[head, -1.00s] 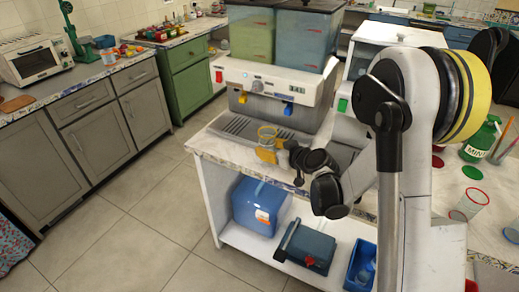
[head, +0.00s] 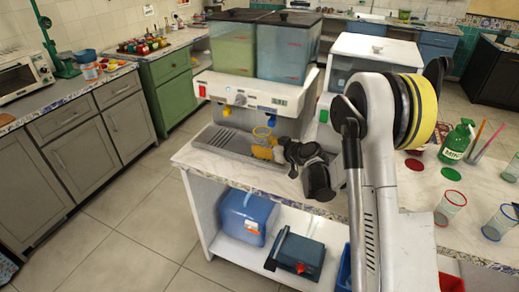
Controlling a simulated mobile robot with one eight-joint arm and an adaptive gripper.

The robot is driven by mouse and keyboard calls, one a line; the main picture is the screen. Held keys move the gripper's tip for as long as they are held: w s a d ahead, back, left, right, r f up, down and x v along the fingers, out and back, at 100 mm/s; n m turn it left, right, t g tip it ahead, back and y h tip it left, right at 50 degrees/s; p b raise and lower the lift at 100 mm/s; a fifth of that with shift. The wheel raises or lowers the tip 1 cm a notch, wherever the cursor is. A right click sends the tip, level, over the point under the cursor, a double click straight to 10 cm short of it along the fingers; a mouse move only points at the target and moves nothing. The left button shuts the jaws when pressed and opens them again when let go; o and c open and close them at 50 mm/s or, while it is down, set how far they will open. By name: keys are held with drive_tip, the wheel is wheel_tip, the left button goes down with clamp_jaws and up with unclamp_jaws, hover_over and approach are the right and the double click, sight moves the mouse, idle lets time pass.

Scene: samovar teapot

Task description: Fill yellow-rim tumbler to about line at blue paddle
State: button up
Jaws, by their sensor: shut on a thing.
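The yellow-rim tumbler (head: 262,132) is in my gripper (head: 264,150), which is shut on it. Only its rim and upper part show; the gripper hides the rest, and I cannot see any liquid level or line in it. It looks upright, just below and slightly left of the blue paddle (head: 271,119) in the picture. I cannot tell whether it touches the paddle. The white dispenser (head: 255,92) also has a yellow paddle (head: 227,111) further left and a knob between the paddles. A drip tray (head: 222,139) lies below.
A green-tinted tank (head: 233,45) and a blue-tinted tank (head: 285,52) sit on the dispenser. A red-rim tumbler (head: 450,207), a blue-rim tumbler (head: 498,222) and a green bottle (head: 457,140) stand on the counter at right. A blue jug (head: 243,215) is on the lower shelf.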

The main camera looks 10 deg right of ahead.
drive_tip(key=shift+w+d, duration=0.7)
drive_tip(key=shift+w, duration=0.2)
drive_tip(key=shift+w+d, duration=0.65)
drive_tip(key=shift+w, duration=0.25)
drive_tip(key=shift+w+d+b, duration=0.1)
drive_tip(key=shift+w+b, duration=0.05)
drive_tip(key=shift+b, duration=0.15)
drive_tip(key=shift+w+d, duration=0.45)
drive_tip(key=shift+w, duration=0.2)
idle(3.2)
drive_tip(key=shift+s+a+b, duration=0.3)
drive_tip(key=shift+s+a, duration=0.45)
drive_tip(key=shift+s, duration=0.3)
drive_tip(key=shift+s+a+b, duration=0.25)
drive_tip(key=shift+s+a, duration=0.45)
drive_tip(key=shift+s, duration=0.3)
